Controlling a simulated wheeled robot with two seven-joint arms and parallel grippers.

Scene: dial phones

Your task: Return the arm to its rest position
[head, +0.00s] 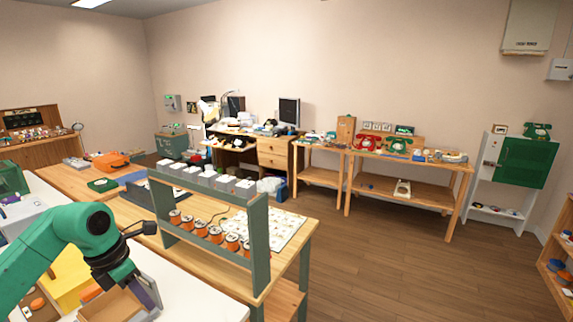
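My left arm is green and comes in from the left edge of the head view. My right arm and gripper are not in view.
A grey-green rack (258,235) with white boxes on top and orange-brown cans below stands on a wooden table (305,228) close to my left arm. Red (366,143) and green (397,146) dial phones sit on a far bench. The wooden floor (400,270) at right is clear.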

